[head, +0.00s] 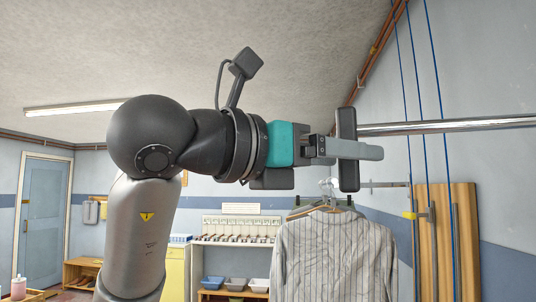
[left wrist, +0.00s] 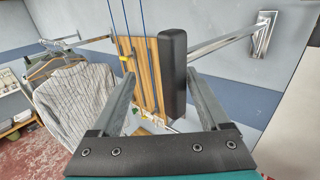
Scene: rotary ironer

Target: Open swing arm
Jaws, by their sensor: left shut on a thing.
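The swing arm is a chrome bar (head: 450,125) with an upright black grip (head: 347,180) at its end. In the left wrist view the chrome bar (left wrist: 222,42) runs from the black grip (left wrist: 173,70) to a wall plate (left wrist: 263,35). My left gripper (head: 368,150) is shut on the black grip, its fingers reaching past it on either side. In the left wrist view my left gripper (left wrist: 162,82) shows the grip between its fingers. The grip looks upright in the head view. My right gripper is in neither view.
A striped shirt (head: 333,255) on a hanger hangs below my left gripper. Wooden boards (head: 447,240) and blue cords (head: 407,100) are at the right wall. A shelf with several bins (head: 235,284) stands behind. A blue door (head: 42,220) is at far left.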

